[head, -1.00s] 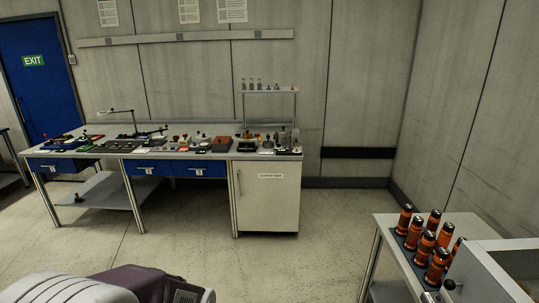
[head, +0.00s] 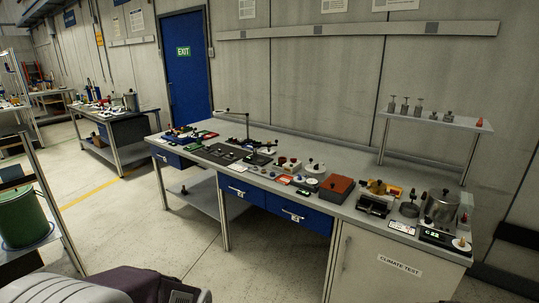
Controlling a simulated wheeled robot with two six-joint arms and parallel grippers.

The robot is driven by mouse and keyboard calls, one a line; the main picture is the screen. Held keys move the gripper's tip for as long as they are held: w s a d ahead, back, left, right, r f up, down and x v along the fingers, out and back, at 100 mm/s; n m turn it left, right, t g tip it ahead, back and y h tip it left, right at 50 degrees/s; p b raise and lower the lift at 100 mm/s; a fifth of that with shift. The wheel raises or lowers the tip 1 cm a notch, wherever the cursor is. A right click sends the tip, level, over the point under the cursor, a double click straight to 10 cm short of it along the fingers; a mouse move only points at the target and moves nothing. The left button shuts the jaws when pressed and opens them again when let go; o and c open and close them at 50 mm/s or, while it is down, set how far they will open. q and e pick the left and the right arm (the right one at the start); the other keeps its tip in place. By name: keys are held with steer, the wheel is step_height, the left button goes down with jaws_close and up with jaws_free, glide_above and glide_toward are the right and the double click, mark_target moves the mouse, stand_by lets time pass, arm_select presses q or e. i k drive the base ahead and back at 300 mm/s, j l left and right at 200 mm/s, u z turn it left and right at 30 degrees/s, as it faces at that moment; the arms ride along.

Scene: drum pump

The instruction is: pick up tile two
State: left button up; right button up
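A long grey workbench (head: 330,197) stands ahead with many small items on its top. Dark flat pieces (head: 222,153) lie on its left half, near a thin stand with an arm (head: 246,125). I cannot tell which item, if any, is tile two; the pieces are too small to read. Neither of my grippers is in view. Parts of my own body show at the bottom left edge.
The bench has blue drawers (head: 291,213) and a white cabinet marked CLIMATE TEST (head: 385,268). A raised shelf (head: 437,122) stands at its back right. A rack with a green drum (head: 24,217) is at the left. The floor (head: 150,225) between is clear.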

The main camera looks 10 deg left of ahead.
mark_target(218, 153)
steer(key=i+j+u, duration=0.25)
steer(key=i+u, duration=0.2)
steer(key=i, duration=0.55)
steer(key=i+l+u, duration=0.1)
steer(key=i+u, duration=0.35)
steer(key=i, duration=0.6)
steer(key=i+z, duration=0.1)
steer(key=i, duration=0.3)
steer(key=i+j+z, duration=0.15)
steer(key=i, duration=0.25)
steer(key=i+j+z, duration=0.1)
steer(key=i, duration=0.25)
